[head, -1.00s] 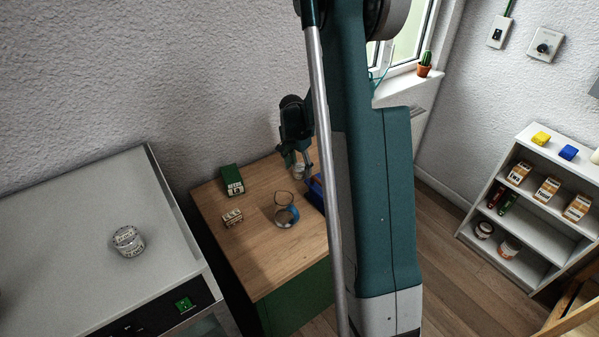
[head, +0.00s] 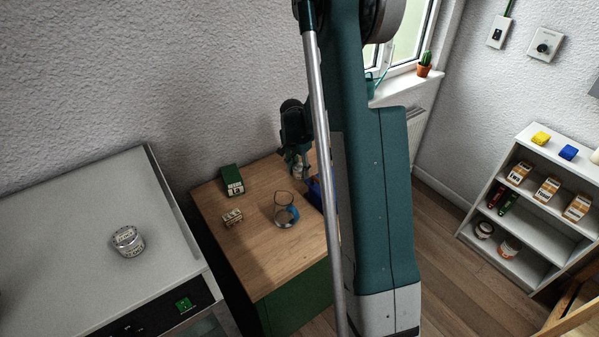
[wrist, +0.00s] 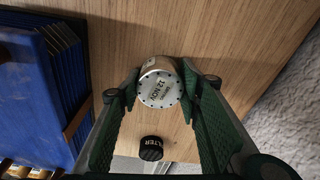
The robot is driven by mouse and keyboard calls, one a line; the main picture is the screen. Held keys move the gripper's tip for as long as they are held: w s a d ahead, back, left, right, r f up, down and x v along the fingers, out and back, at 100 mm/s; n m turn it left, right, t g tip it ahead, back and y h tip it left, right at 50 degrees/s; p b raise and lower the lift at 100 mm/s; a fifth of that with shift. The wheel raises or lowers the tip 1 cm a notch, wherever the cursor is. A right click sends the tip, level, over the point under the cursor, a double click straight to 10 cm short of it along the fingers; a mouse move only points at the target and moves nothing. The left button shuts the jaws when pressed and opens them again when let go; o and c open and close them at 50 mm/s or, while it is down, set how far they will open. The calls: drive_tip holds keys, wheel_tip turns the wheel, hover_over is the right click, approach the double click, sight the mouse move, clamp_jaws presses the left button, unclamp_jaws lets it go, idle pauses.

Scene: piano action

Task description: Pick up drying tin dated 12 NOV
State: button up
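The round metal tin (wrist: 160,88) shows in the wrist view with its pale lid toward the camera, dated 12 NOV. It lies between the two green fingers of my gripper (wrist: 160,76). The fingertips are close along both its sides, and I cannot tell whether they press on it. In the head view my gripper (head: 297,165) is low over the far right part of the wooden tabletop, mostly hidden by its own housing, and the tin is barely visible there.
A blue slatted holder (wrist: 40,95) stands close left of my gripper in the wrist view. A black round thing (wrist: 151,148) marked "LTER" is near the tin. A glass beaker (head: 285,212), green box (head: 232,180) and small box (head: 232,217) share the wooden tabletop (head: 262,265), whose front is clear.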

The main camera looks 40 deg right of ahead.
sight(299, 167)
drive_tip(key=shift+c, duration=1.2)
drive_tip(key=shift+r, duration=5)
